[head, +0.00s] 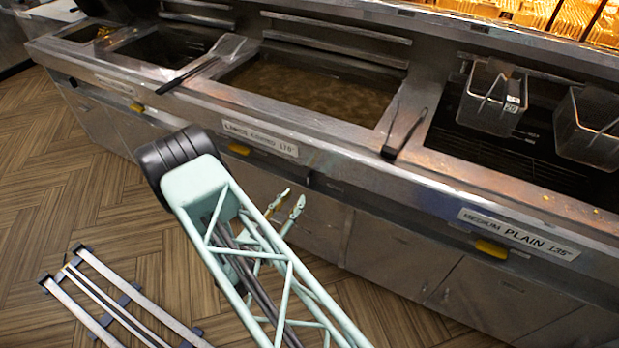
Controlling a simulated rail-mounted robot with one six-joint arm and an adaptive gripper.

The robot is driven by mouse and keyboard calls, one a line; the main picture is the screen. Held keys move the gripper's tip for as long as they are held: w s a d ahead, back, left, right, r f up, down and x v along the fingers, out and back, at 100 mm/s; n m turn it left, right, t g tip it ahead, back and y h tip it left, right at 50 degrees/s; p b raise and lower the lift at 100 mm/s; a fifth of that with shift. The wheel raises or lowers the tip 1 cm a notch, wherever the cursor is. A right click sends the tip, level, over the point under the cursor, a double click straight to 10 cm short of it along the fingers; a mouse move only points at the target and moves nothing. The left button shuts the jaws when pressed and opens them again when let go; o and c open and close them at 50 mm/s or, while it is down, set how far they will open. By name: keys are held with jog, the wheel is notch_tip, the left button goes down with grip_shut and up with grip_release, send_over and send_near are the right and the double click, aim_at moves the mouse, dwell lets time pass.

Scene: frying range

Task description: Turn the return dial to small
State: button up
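My gripper (293,199) is below the front edge of the fryer bench, near its cabinet doors. Its two pale green fingers are apart, and I see nothing between them. Part of it is hidden behind my arm. I cannot make out a return dial. Yellow handles show on the bench front: one at the middle vat (239,150), one at the right vat (490,248) and one at the left (136,107). The right label (519,234) reads "MEDIUM PLAIN 135"; the middle label (260,138) ends in 170.
The middle oil vat (312,91) has a dark-handled tool (404,135) on its right divider. A skimmer (226,47) lies on the left divider. Wire baskets (492,100) hang over the right vat. Floor rails (97,310) lie at lower left; the wooden floor (85,190) around them is clear.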

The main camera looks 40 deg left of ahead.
aim_at(308, 179)
jog(key=shift+w+a+b, duration=0.25)
jog(key=shift+w+a, duration=0.1)
jog(key=shift+w, duration=1.75)
jog(key=shift+w+a+b, duration=0.25)
jog(key=shift+w+a, duration=0.05)
jog(key=shift+w, duration=1.75)
jog(key=shift+w+a+b, duration=0.25)
jog(key=shift+w+a, duration=0.1)
jog(key=shift+w, duration=1.75)
jog(key=shift+c, duration=0.2)
jog(key=c, duration=0.8)
